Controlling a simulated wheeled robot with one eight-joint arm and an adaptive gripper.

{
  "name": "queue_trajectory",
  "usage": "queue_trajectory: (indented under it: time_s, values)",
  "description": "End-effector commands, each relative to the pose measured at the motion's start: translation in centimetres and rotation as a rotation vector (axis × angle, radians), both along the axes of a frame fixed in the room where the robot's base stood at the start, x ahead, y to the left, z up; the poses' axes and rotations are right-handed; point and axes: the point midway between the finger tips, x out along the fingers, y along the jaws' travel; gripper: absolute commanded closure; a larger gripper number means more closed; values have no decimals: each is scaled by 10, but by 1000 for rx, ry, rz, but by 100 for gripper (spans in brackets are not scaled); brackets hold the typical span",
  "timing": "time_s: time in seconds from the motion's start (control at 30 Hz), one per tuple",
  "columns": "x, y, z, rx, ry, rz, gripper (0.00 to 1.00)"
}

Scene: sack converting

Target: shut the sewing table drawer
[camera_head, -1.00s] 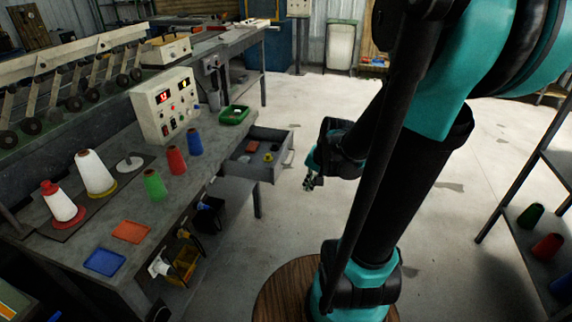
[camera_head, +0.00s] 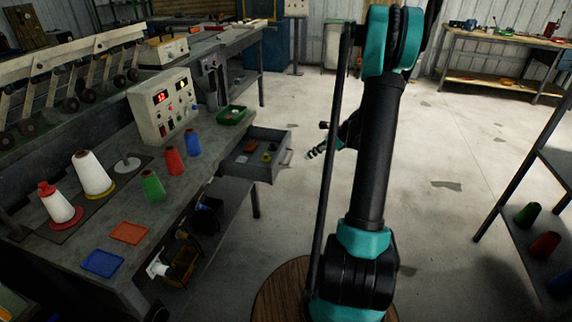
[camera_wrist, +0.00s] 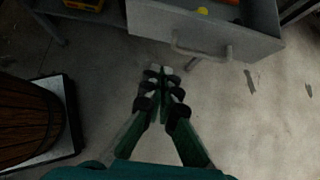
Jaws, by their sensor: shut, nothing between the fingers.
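The sewing table drawer (camera_head: 264,164) is grey and stands pulled out from the right side of the sewing table (camera_head: 70,245). A few small items lie in it, a yellow and a reddish one among them. The drawer's front (camera_wrist: 205,38) and its bar handle (camera_wrist: 200,52) show at the top of the wrist view. My gripper (camera_head: 314,152) is just right of the drawer front in the head view, apart from it. In the wrist view my gripper (camera_wrist: 163,72) is shut and empty, its fingertips just below the handle in the picture.
Several thread cones, a white control box (camera_head: 163,108), a green tray (camera_head: 231,115), an orange tray (camera_head: 128,232) and a blue tray (camera_head: 102,263) sit on the table. A shelf (camera_head: 520,190) with cones stands at the right. The floor between is clear.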

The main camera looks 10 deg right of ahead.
Motion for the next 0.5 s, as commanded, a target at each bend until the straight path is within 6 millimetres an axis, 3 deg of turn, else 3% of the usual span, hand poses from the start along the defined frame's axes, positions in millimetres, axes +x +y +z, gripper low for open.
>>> queue_trajectory:
  time_s: [0.17, 0.5]
  values:
    - [5, 7, -9, 8, 6, -7, 100]
    - [23, 48, -53, 7, 5, -3, 100]
